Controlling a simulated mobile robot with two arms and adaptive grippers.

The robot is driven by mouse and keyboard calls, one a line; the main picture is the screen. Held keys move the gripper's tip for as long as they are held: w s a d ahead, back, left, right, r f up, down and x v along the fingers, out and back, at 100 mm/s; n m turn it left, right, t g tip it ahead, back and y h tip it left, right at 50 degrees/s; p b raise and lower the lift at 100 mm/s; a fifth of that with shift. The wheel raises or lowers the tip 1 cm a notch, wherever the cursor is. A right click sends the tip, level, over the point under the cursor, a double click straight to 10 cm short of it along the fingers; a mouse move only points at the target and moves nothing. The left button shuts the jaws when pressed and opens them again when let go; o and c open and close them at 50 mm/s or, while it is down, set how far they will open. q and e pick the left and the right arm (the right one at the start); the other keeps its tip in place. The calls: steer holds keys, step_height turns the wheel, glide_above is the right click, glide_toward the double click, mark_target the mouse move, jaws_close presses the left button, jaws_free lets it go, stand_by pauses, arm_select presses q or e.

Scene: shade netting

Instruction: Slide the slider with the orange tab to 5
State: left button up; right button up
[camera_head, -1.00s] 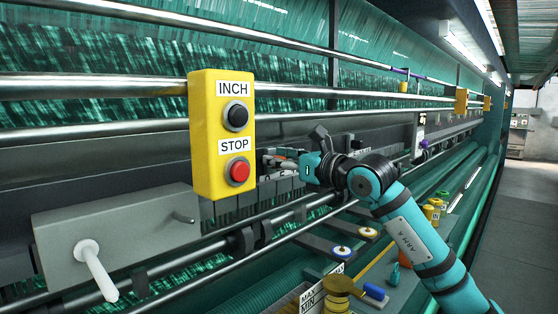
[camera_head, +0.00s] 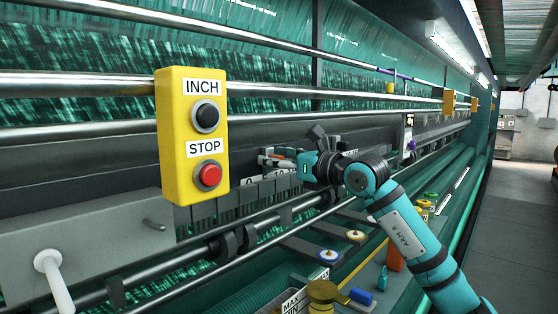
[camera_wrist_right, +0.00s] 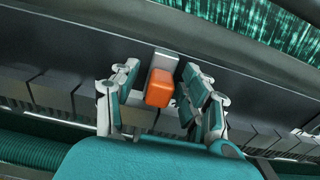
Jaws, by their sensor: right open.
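The orange tab (camera_wrist_right: 160,88) is a small block on a grey slider stem in the right wrist view. My right gripper (camera_wrist_right: 162,92) is open, with one teal-padded finger on each side of the tab. A narrow gap shows on both sides of the tab, so the fingers do not appear closed on it. In the head view my right gripper (camera_head: 272,162) reaches left to the machine rail, just right of the yellow button box. Small white number labels (camera_head: 248,182) show below it, too small and partly hidden to read surely. My left gripper is not in view.
The yellow INCH/STOP box (camera_head: 192,135) stands close to the left of the gripper. A grey box with a white lever (camera_head: 55,280) is at lower left. Steel rails (camera_head: 100,132) run along the machine. Spools and a gold knob (camera_head: 322,292) lie below the arm.

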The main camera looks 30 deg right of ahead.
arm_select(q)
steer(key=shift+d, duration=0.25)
arm_select(e)
steer(key=v, duration=1.1)
steer(key=shift+s, duration=0.4)
steer(key=shift+s+d, duration=0.1)
